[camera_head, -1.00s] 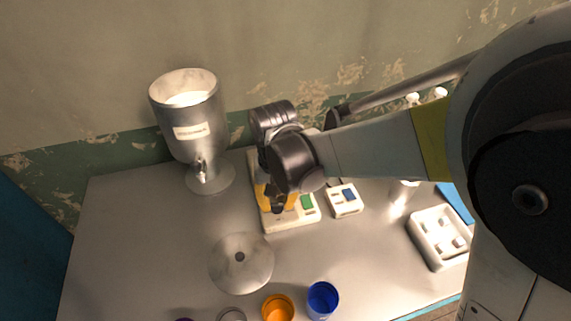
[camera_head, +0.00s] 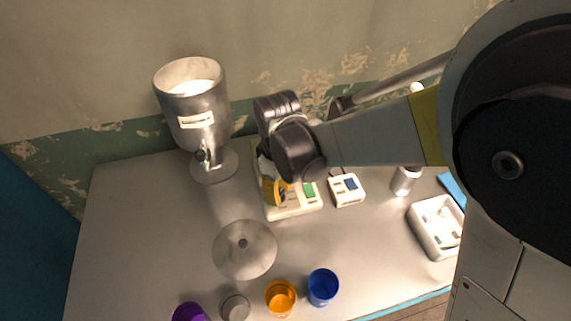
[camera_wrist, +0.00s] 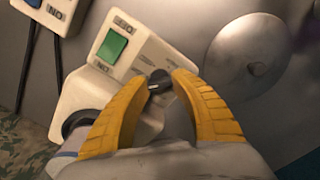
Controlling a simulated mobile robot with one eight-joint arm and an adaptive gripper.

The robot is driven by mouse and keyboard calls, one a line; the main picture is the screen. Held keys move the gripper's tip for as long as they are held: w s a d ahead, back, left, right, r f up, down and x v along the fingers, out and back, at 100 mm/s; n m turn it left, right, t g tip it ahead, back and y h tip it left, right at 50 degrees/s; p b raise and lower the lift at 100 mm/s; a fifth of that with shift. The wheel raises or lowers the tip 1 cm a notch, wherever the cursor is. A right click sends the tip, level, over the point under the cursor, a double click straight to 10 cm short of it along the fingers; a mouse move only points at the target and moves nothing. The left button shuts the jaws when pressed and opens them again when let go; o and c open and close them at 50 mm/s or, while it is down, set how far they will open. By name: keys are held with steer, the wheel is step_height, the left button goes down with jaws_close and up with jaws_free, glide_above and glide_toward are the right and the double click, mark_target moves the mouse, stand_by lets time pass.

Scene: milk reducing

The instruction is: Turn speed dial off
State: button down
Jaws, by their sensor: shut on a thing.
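The speed dial (camera_wrist: 159,82) is a small dark knob on a cream-coloured machine base (camera_wrist: 150,58). My gripper (camera_wrist: 160,80) has two yellow ribbed fingers, shut on the dial from both sides. A green ON/OFF switch (camera_wrist: 112,46) sits beside the dial on the same base. In the head view my gripper (camera_head: 273,188) reaches down over the base (camera_head: 292,211), and the green switch (camera_head: 309,190) shows to its right. The dial is hidden there by my gripper. I cannot read the dial's setting.
A metal hopper (camera_head: 196,115) stands at the left, with a metal disc (camera_head: 245,250) in front. Blue (camera_head: 323,286), orange (camera_head: 280,298) and purple (camera_head: 190,313) cups line the front. A cream box with a blue switch (camera_head: 347,190) and a white tray (camera_head: 435,228) are right.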

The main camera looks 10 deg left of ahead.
mark_target(281, 193)
steer(key=n, duration=0.4)
steer(key=shift+n, duration=2.3)
steer(key=c, duration=1.1)
jaws_free()
steer(key=shift+o, duration=0.2)
steer(key=shift+r, duration=4)
steer(key=shift+d, duration=0.1)
